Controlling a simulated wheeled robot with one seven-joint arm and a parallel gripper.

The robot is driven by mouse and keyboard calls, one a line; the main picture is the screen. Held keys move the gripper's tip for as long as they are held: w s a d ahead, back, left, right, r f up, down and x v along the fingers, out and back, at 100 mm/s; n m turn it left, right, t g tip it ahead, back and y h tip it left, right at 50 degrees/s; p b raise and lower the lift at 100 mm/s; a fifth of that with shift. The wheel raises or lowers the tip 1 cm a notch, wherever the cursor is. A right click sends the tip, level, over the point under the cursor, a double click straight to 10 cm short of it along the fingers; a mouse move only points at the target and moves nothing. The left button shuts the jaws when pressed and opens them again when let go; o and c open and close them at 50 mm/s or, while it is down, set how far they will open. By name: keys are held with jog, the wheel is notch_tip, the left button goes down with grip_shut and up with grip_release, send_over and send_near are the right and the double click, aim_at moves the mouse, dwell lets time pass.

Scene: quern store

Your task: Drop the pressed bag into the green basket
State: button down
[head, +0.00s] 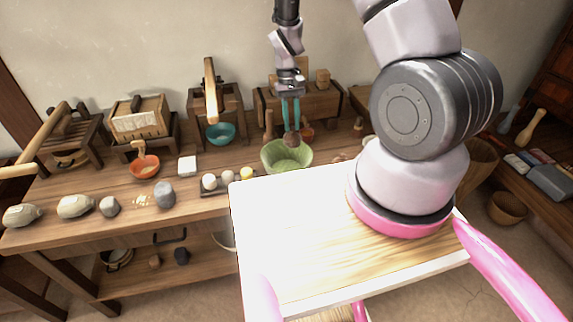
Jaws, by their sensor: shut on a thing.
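The green basket (275,160) stands on the long wooden table, near its front edge. My gripper (291,128) hangs above it, pointing down, its teal fingers shut on a small dark brown lump (293,140). This lump looks like the pressed bag, but it is too small to make out its details. It is over the basket's back part in the picture. I cannot tell its exact height above the rim. The basket's inside shows pale green and looks empty where I can see it.
A small rack with pale balls (228,178) stands left of the basket. A teal bowl (220,133) and an orange bowl (145,165) are farther left. Wooden presses (300,103) line the back. Pale sacks (75,206) lie at the left front.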

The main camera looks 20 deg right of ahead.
aim_at(292, 134)
jog(key=shift+f, duration=2.45)
jog(key=c, duration=0.6)
grip_release()
jog(key=shift+c, duration=0.2)
jog(key=v, duration=1)
jog(key=shift+w+r, duration=0.15)
jog(key=shift+r, duration=0.2)
